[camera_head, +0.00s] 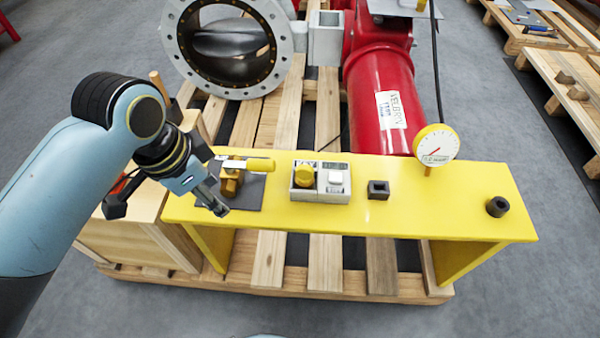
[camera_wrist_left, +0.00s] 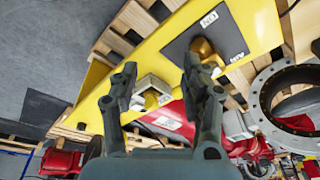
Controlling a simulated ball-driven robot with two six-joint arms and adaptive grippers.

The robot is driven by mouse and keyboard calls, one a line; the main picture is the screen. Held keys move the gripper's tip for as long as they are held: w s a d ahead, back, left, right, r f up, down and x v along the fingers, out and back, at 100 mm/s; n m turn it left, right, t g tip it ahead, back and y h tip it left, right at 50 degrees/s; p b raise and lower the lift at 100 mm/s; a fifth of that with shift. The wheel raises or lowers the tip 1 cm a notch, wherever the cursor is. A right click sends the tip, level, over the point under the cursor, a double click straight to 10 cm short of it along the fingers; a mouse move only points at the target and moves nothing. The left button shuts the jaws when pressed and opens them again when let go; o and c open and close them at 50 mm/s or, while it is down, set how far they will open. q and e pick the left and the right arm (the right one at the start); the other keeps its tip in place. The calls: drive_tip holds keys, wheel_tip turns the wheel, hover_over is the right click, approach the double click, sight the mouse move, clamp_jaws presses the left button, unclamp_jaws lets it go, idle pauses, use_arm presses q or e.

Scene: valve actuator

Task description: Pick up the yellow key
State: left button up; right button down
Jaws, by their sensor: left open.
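A yellow knob-like piece, which looks like the yellow key (camera_head: 304,176), sits in the left half of a small grey-white box (camera_head: 335,190) on the yellow bench. In the left wrist view the key (camera_wrist_left: 152,98) shows between my fingers, beyond their tips, on the box. My left gripper (camera_head: 218,207) is left of the box in the head view, above the bench's left part. It is open and empty, and its fingers (camera_wrist_left: 160,72) stand apart in the wrist view. My right gripper is in neither view.
A brass valve with a yellow handle (camera_head: 250,165) stands on a dark plate beside my left gripper. The yellow bench (camera_head: 430,205) also carries a black square block (camera_head: 378,189), a gauge (camera_head: 436,145) and a black round piece (camera_head: 497,206). A red cylinder (camera_head: 385,100) lies behind.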

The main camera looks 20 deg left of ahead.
sight(303, 167)
use_arm(q)
drive_tip(key=w+d+r+m+g+h, duration=0.1)
drive_tip(key=w+d+m+h, duration=0.4)
drive_tip(key=w+m, duration=0.7)
drive_tip(key=w+d+f+n, duration=0.1)
drive_tip(key=f, duration=0.1)
drive_tip(key=w+d+f+n+y+b, duration=0.1)
drive_tip(key=w+d+f, duration=0.1)
drive_tip(key=shift+w+d, duration=0.1)
drive_tip(key=shift+d, duration=0.05)
drive_tip(key=b+x, duration=0.1)
drive_tip(key=x, duration=0.5)
drive_tip(key=shift+b, duration=0.4)
drive_tip(key=shift+r, duration=0.1)
clamp_jaws()
